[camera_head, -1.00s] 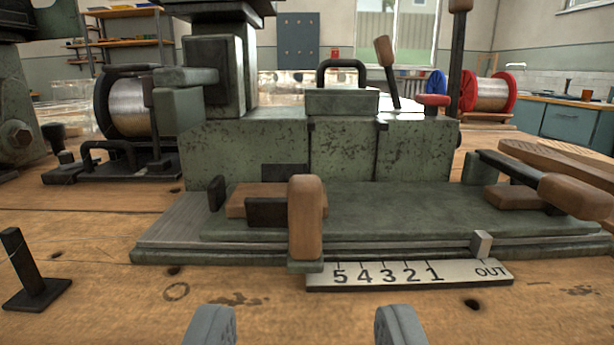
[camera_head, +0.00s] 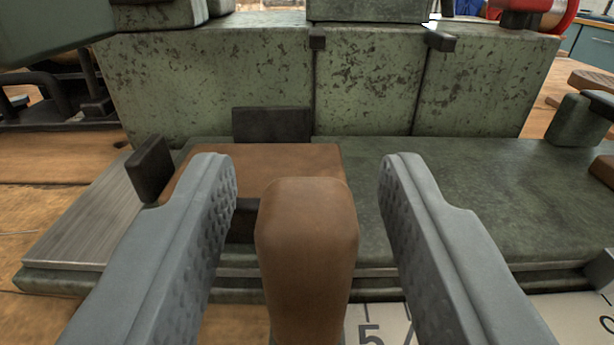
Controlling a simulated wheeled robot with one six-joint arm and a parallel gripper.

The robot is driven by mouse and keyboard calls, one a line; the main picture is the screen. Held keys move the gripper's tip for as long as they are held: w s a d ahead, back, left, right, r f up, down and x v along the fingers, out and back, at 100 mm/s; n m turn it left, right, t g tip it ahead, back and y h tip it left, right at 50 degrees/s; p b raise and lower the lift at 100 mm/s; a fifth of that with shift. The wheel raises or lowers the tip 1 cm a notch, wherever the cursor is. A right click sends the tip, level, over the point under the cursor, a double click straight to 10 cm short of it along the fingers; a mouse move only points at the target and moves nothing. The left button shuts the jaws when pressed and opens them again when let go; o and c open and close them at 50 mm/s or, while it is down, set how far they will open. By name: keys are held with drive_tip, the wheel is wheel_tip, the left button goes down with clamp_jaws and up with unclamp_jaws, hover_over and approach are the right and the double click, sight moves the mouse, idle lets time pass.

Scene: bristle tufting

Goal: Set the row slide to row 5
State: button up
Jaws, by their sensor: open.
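The row slide's upright wooden handle (camera_head: 307,235) stands between the two grey fingers of my gripper (camera_head: 306,170). The fingers are open, with a gap on each side of the handle. The handle is in front of a brown wooden block (camera_head: 285,160) on the green slide bed (camera_head: 450,190). The white number scale (camera_head: 565,312) runs along the front edge; its 5 shows just right of the handle. The other numbers are mostly hidden by my right finger or cut off. A grey pointer (camera_head: 603,268) is only partly visible at the right edge.
A worn green machine body (camera_head: 370,85) rises behind the slide bed. A small dark upright block (camera_head: 150,170) stands left of the wooden block. A red spool (camera_head: 560,15) is at the top right. Bare wooden bench (camera_head: 40,210) shows at the left.

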drive_tip(key=shift+c, duration=0.4)
clamp_jaws()
drive_tip(key=shift+a, duration=0.1)
drive_tip(key=a, duration=1.2)
drive_tip(key=shift+o, duration=0.4)
unclamp_jaws()
drive_tip(key=shift+a, duration=0.2)
